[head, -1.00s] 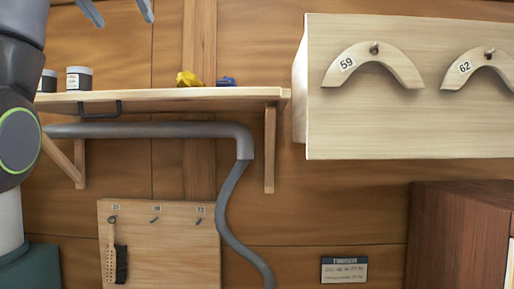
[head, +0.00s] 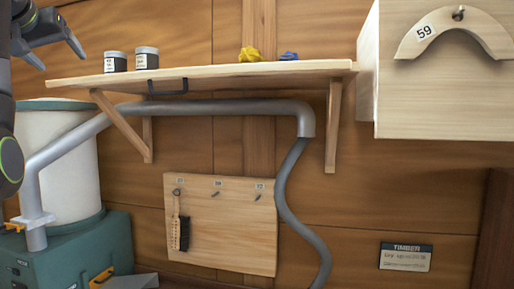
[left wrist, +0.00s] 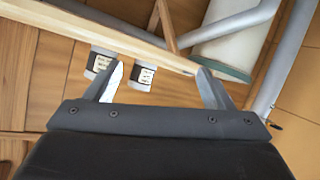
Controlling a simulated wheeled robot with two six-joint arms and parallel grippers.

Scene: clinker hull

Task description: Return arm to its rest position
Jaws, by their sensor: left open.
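My left gripper (head: 58,58) is at the upper left of the head view, left of the wall shelf (head: 225,75). Its two fingers are spread and nothing is between them. In the left wrist view the open gripper (left wrist: 160,85) shows with its fingers apart. My right gripper is not in view.
A grey hose (head: 230,108) runs under the shelf to a green machine (head: 75,250) with a white drum (head: 68,165). Yellow (head: 250,54) and blue (head: 289,56) crumpled items lie on the shelf. A pale cabinet (head: 440,105) juts out at upper right.

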